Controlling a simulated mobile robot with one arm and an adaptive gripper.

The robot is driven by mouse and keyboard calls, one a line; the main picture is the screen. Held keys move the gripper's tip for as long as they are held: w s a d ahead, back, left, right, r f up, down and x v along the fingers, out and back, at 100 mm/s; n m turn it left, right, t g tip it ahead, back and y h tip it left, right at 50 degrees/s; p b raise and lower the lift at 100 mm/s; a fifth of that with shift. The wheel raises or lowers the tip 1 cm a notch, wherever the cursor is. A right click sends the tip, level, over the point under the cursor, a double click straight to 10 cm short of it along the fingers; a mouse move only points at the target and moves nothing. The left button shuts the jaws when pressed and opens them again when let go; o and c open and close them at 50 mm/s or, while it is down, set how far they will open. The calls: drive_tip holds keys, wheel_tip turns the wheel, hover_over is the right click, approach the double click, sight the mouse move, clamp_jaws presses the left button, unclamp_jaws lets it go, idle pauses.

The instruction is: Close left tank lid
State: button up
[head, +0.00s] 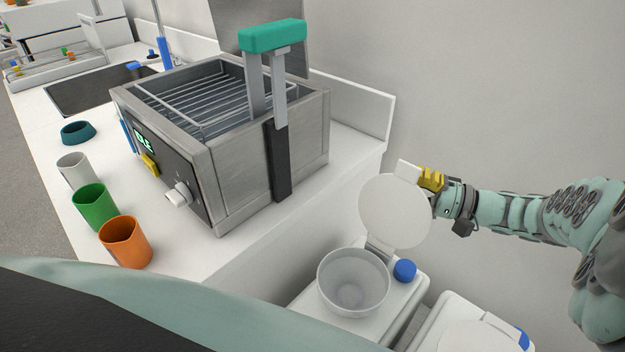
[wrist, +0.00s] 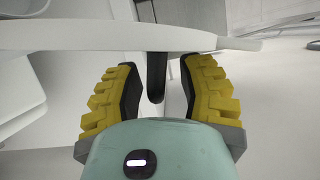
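The left tank (head: 388,322) is a white container in the lower middle of the head view, with an open round funnel (head: 353,283) on top. Its round white lid (head: 393,215) stands raised, hinged at the funnel's back edge. My gripper (head: 431,179) has yellow fingers and is beside the lid's upper right edge, partly hidden behind it. In the wrist view my gripper (wrist: 158,68) has its fingers apart, with the lid's pale edge (wrist: 110,37) crossing just beyond the tips. Whether they touch the lid is unclear.
A second white tank (head: 470,325) stands to the right, cut off by the frame. A blue cap (head: 404,270) sits beside the funnel. A steel bath (head: 262,165) and orange (head: 126,243), green (head: 95,208) and white (head: 76,171) cups stand on the counter at left.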

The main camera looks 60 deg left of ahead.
clamp_jaws()
idle(0.4)
